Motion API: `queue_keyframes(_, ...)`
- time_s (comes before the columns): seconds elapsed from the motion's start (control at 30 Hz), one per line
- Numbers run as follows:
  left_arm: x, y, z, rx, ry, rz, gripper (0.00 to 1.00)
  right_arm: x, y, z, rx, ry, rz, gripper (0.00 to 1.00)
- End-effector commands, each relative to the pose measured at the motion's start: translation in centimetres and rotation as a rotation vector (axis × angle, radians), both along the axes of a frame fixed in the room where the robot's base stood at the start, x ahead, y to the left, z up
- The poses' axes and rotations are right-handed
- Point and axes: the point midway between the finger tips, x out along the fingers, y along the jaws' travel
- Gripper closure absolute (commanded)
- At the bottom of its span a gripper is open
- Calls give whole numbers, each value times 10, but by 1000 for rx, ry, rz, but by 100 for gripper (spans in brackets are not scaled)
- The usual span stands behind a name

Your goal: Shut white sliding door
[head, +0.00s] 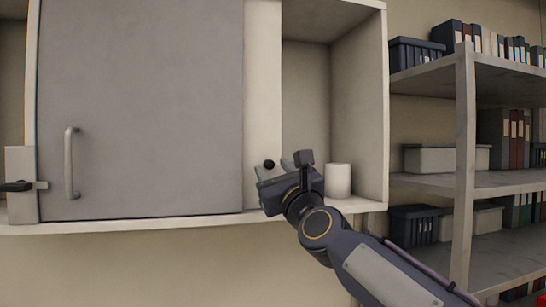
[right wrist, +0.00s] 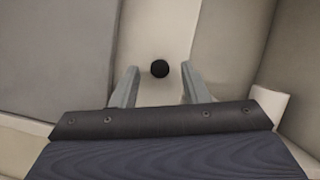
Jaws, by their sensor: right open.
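The white sliding door (head: 262,80) is a narrow cream-white strip between the grey panel and an open cabinet bay. It also shows in the right wrist view (right wrist: 165,30). A round black knob (head: 269,164) sits low on it. My right gripper (head: 275,167) is open at the knob. In the right wrist view the knob (right wrist: 160,69) lies between the two spread fingertips, with gaps on both sides. Whether the fingers reach around it in depth is hard to tell. My left gripper is not in view.
A grey panel (head: 150,110) with a bar handle (head: 70,163) covers the cabinet's left part. A white plate with a black lever (head: 17,187) is at far left. A white cylinder (head: 338,180) stands in the open bay, right of my gripper. Shelves (head: 465,150) stand at right.

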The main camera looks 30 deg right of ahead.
Motion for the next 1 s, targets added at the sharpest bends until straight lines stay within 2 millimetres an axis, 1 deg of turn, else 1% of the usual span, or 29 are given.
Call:
queue_keyframes(0.03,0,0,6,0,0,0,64,4,-1,4,1,1,0,59)
queue_keyframes(0.07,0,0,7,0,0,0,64,6,-1,4,1,1,0,59)
queue_keyframes(0.37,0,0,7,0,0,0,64,8,-1,3,-2,-1,0,59)
queue_keyframes(0.47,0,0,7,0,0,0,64,8,-1,3,-2,-1,0,69)
queue_keyframes(0.7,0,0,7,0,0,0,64,8,-1,3,-2,0,-1,100)
queue_keyframes(1.0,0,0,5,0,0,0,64,7,-3,2,-1,-1,0,100)
